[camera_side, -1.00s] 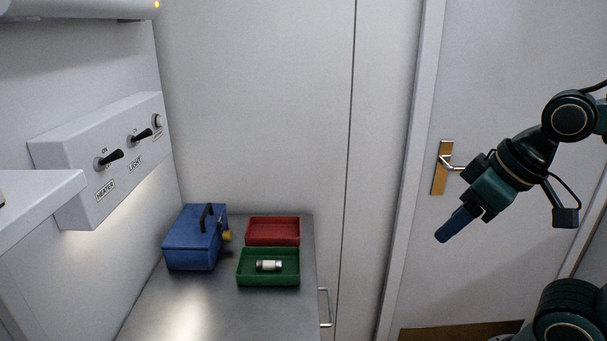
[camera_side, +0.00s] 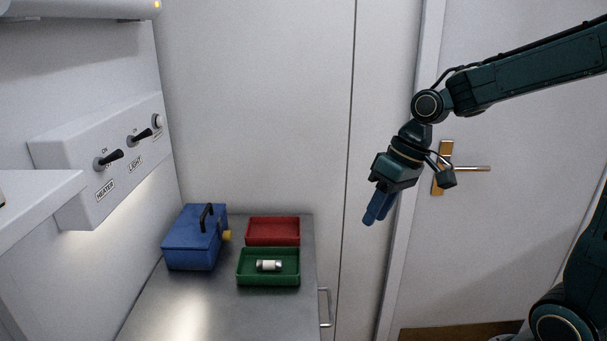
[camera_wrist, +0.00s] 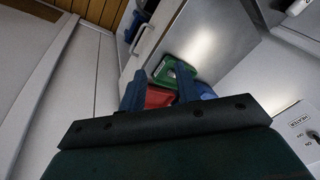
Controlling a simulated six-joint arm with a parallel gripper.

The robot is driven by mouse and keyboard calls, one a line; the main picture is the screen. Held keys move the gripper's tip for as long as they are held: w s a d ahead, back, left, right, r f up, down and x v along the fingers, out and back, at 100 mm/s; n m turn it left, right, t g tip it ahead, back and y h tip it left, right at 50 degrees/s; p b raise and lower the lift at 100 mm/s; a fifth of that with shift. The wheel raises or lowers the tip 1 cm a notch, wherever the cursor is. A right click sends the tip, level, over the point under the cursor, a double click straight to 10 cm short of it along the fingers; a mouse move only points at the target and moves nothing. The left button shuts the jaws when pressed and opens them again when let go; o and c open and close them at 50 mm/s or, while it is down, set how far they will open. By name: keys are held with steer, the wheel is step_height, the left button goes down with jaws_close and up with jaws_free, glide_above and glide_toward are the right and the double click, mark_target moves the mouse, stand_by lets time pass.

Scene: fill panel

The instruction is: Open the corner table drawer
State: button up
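The corner table (camera_side: 215,315) has a grey metal top. Its metal bar handle (camera_side: 325,307) stands out from the right side, near the lower edge of the side view. The handle (camera_wrist: 140,39) also shows at the top middle of the wrist view, on the pale front, which appears shut. My gripper (camera_side: 373,221) hangs in the air above and to the right of the handle, pointing down, and touches nothing. In the wrist view its two blue fingers (camera_wrist: 160,88) are apart with nothing held between them.
A switch panel (camera_side: 80,165) is on the left wall. A door with a handle (camera_side: 465,168) is behind my arm.

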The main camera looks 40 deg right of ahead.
steer(key=w+d+f+m+y, duration=0.1)
steer(key=w+d+f+y, duration=0.25)
steer(key=f, duration=0.45)
steer(key=w+d+f+m+y, duration=0.1)
steer(key=w+d+f+y, duration=0.1)
steer(key=w+d+f, duration=0.4)
step_height(320, 180, down, 10)
steer(key=s+d+m+y, duration=0.1)
steer(key=d+y, duration=0.1)
steer(key=y, duration=0.2)
steer(key=m+t+y, duration=0.2)
steer(key=m+t, duration=0.1)
glide_toward(330, 305)
steer(key=d, duration=0.1)
steer(key=s+d, duration=0.1)
steer(key=d, duration=0.1)
steer(key=shift+s+d+f, duration=0.1)
steer(key=shift+s+d, duration=0.15)
steer(key=shift+n, duration=0.3)
steer(key=x, duration=1.4)
steer(key=shift+w+r, duration=0.1)
steer(key=shift+r, duration=0.15)
steer(key=shift+c, duration=0.2)
jaws_close()
